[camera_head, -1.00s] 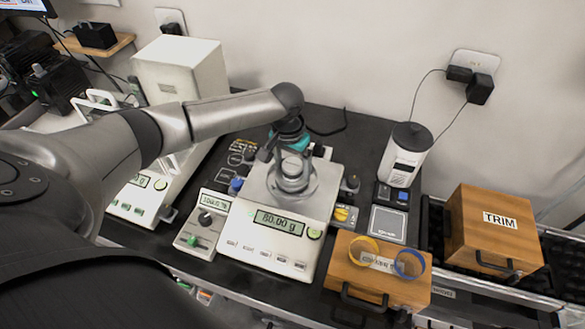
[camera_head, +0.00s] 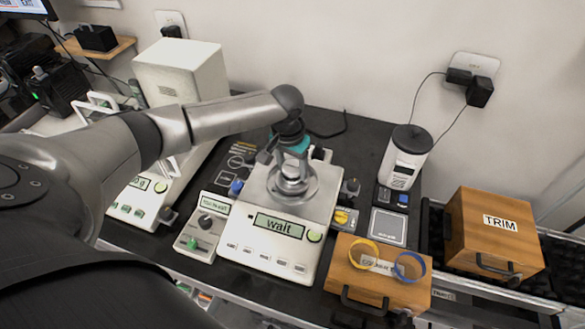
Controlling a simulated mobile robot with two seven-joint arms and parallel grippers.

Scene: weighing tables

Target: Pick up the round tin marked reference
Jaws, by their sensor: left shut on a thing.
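A round silvery tin (camera_head: 291,172) is at the round pan of the middle scale (camera_head: 262,245), whose display reads "wait". My left gripper (camera_head: 290,158) comes down over it from above and is shut on it. The fingers and wrist partly hide the tin, and I cannot read any marking on it. I cannot tell whether the tin still touches the pan. My right gripper is not in view.
A wooden box with a yellow and a blue ring (camera_head: 378,274) stands right of the scale at the front. A wooden box labelled TRIM (camera_head: 495,230) is further right. A white canister device (camera_head: 405,157) stands behind. A small control box (camera_head: 203,228) is left of the scale.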

